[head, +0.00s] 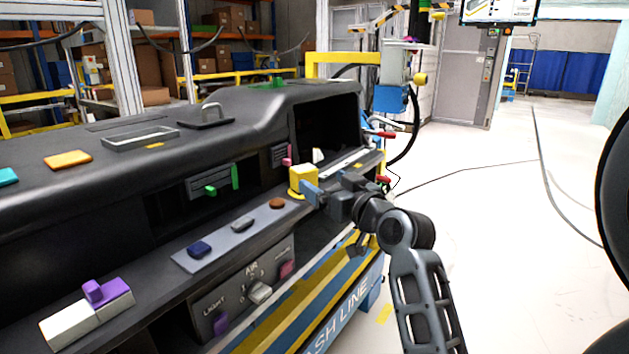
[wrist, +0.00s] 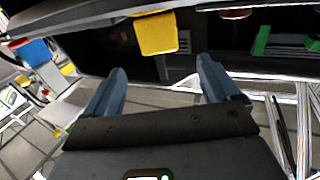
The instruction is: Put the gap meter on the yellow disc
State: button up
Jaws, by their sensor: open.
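A yellow block (head: 303,179), which may be the gap meter, stands at the right end of the dashboard's front ledge. My gripper (head: 312,193) is just to its right in the head view, its blue fingers pointing toward it. In the wrist view the yellow block (wrist: 156,34) lies beyond the gap between the open fingertips (wrist: 162,67), and nothing is between them. I cannot tell whether a finger touches it. A brown-orange disc (head: 277,203) lies flat on the ledge, left of the block; it also shows in the wrist view (wrist: 237,14).
A grey strip on the ledge carries a dark blue piece (head: 199,249) and a grey piece (head: 243,223). A white and purple block (head: 88,313) sits at the near left. The dashboard's dark opening (head: 325,125) is behind my gripper.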

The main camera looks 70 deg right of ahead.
jog(key=shift+v, duration=1.15)
jog(key=s+a+f+n+y, duration=0.1)
jog(key=a+f+y, duration=0.1)
jog(key=a+f, duration=0.6)
jog(key=s+a+f+y, duration=0.15)
jog(key=a+f, duration=0.35)
jog(key=a, duration=0.8)
jog(key=s+a+n+y, duration=0.6)
jog(key=s+a+y, duration=0.1)
jog(key=s+a, duration=0.8)
jog(key=shift+s+f, duration=0.4)
jog(key=shift+s, duration=0.15)
jog(key=shift+o, duration=0.2)
